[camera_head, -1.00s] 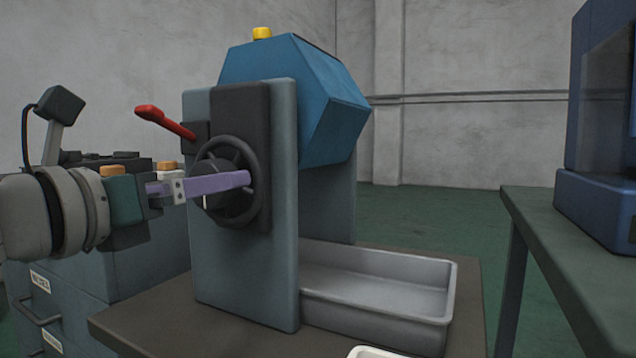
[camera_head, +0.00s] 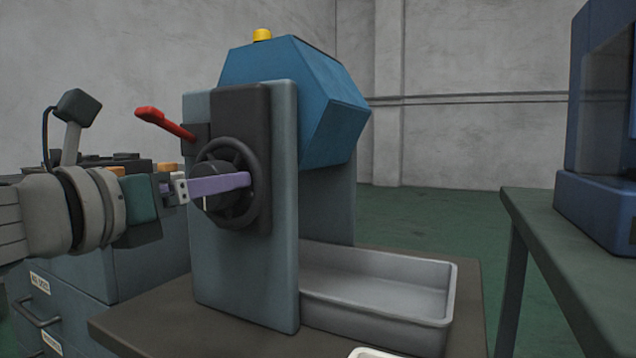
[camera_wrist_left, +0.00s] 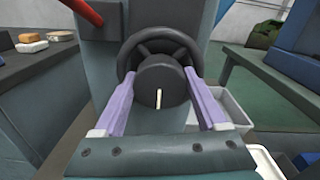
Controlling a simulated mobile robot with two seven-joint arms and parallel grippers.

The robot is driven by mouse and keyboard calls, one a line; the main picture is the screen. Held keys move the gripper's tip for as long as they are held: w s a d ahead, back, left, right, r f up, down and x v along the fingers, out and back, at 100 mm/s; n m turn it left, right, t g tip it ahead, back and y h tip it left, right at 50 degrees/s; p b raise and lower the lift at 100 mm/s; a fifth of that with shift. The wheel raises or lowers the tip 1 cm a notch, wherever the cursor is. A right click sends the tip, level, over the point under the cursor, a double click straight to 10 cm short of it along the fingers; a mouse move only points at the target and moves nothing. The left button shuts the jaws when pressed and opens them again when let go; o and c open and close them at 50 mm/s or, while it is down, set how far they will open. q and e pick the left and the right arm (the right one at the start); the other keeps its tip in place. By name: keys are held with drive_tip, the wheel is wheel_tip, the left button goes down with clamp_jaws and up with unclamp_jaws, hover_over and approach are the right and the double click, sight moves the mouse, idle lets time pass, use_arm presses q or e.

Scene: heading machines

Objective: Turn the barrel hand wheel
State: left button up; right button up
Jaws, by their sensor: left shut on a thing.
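The dark barrel hand wheel (camera_head: 247,180) is on the front plate of the machine, with a round black hub (camera_head: 208,201) in its middle. In the left wrist view the wheel rim (camera_wrist_left: 176,37) arches behind the hub (camera_wrist_left: 161,84), which bears a pale line pointing down. My left gripper (camera_head: 248,181) reaches the wheel from the left. Its purple fingers (camera_wrist_left: 158,80) lie on either side of the hub and are shut on it. The blue six-sided barrel (camera_head: 300,95) sits behind the plate. My right gripper is not in view.
A red lever (camera_head: 165,123) sticks out just above the wheel. A grey metal tray (camera_head: 452,300) stands on the table (camera_head: 150,330) right of the plate. A drawer cabinet (camera_head: 75,290) is behind my left arm. Another table (camera_head: 545,225) with a blue machine is at right.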

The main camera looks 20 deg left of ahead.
use_arm(q)
drive_tip(key=c, duration=0.5)
drive_tip(key=shift+o, duration=0.2)
